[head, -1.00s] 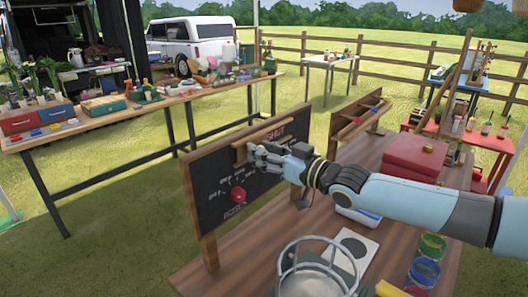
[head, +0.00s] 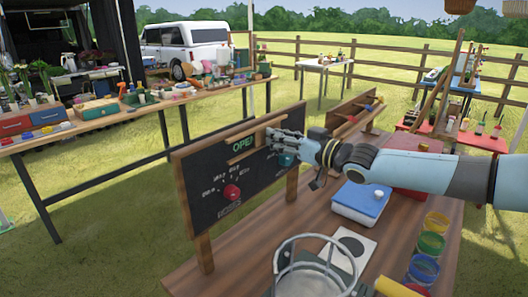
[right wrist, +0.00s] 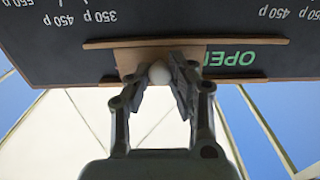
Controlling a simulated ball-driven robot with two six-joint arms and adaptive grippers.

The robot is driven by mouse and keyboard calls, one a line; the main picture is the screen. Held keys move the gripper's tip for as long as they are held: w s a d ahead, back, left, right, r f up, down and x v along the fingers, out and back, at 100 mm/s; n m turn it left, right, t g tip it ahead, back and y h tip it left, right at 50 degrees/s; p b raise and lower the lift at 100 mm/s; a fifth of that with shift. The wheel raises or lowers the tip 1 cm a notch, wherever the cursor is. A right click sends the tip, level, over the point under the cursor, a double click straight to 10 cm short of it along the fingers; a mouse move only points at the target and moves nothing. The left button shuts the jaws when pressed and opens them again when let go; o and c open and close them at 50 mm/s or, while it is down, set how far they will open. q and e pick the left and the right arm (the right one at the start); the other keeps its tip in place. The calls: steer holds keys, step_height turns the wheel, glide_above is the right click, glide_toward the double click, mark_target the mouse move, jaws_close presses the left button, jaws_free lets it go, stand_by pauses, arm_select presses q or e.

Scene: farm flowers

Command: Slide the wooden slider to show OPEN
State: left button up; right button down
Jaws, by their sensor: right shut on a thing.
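The wooden slider (right wrist: 132,62) sits between two wooden rails on a dark signboard (head: 200,180). In the head view the green word OPEN (head: 242,143) shows to the left of my right gripper (head: 272,142). In the right wrist view, upside down, the word OPEN (right wrist: 232,57) stands right of the slider, its last letter partly covered. My right gripper (right wrist: 160,80) is shut on the slider's pale round knob (right wrist: 159,73), one finger on each side. My left gripper is not in view.
A red dial knob (head: 232,192) and a teal knob (head: 287,159) are on the board. A blue-lidded box (head: 361,199), a red box (head: 412,179) and paint jars (head: 431,243) stand on the wooden table (head: 240,245).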

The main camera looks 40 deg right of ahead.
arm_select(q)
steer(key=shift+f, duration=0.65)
arm_select(e)
steer(key=shift+w+d, duration=0.15)
steer(key=shift+d, duration=0.95)
steer(key=c, duration=1.6)
jaws_free()
steer(key=o, duration=0.5)
steer(key=shift+d, duration=0.2)
steer(key=shift+c, duration=0.2)
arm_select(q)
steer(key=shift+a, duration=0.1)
arm_select(e)
steer(key=shift+a, duration=0.1)
steer(key=s+d, duration=0.1)
steer(key=s, duration=1.1)
